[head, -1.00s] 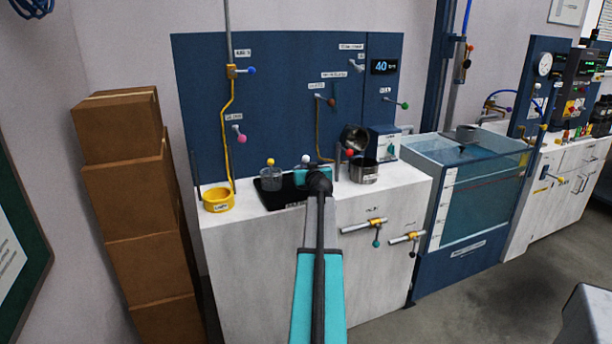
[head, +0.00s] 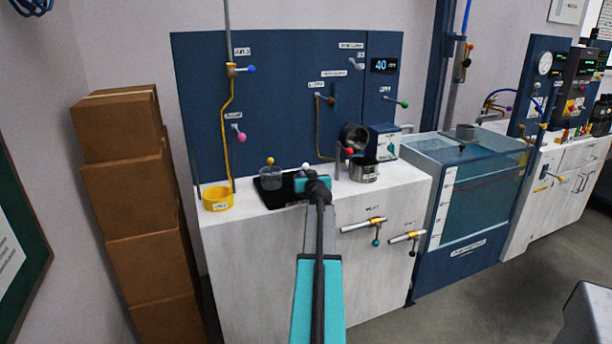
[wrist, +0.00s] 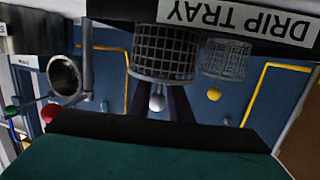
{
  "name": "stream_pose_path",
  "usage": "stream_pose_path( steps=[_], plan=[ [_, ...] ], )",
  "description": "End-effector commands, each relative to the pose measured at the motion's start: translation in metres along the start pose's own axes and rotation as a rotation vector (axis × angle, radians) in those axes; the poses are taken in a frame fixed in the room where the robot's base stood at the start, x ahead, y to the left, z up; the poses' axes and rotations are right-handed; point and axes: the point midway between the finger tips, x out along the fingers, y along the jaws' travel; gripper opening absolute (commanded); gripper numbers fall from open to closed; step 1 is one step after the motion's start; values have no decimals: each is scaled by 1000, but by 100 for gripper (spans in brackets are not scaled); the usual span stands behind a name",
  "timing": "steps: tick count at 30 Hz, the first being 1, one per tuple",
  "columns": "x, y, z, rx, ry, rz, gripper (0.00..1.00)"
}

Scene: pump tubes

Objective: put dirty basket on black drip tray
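The black drip tray (head: 267,201) lies on the white counter; its labelled front edge (wrist: 240,17) is at the top of the upside-down wrist view. A dark mesh basket (wrist: 165,52) with a white ball knob (wrist: 157,103) is in front of my fingers. In the head view its knob (head: 305,167) shows just above my gripper (head: 313,184), which hides the basket. My gripper seems shut on this basket, upright at the tray's right part; whether it touches the tray is unclear. A paler mesh basket (wrist: 226,59) with a yellow knob (head: 270,161) stands on the tray's left part.
A yellow ring holder (head: 218,201) is left of the tray. A metal pot (head: 364,172) and a dial box (head: 384,143) are to the right. A yellow tube (head: 225,140) runs down the blue panel behind. Brown boxes (head: 122,190) are stacked at left.

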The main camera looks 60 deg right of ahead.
Motion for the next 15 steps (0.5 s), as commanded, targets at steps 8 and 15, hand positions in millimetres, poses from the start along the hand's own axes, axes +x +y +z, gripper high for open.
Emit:
stream_pose_path(
  steps=[8,15],
  plan=[
    [0,0,0,0,0,0,26],
    [0,0,-3,1,0,0,26]
  ],
)
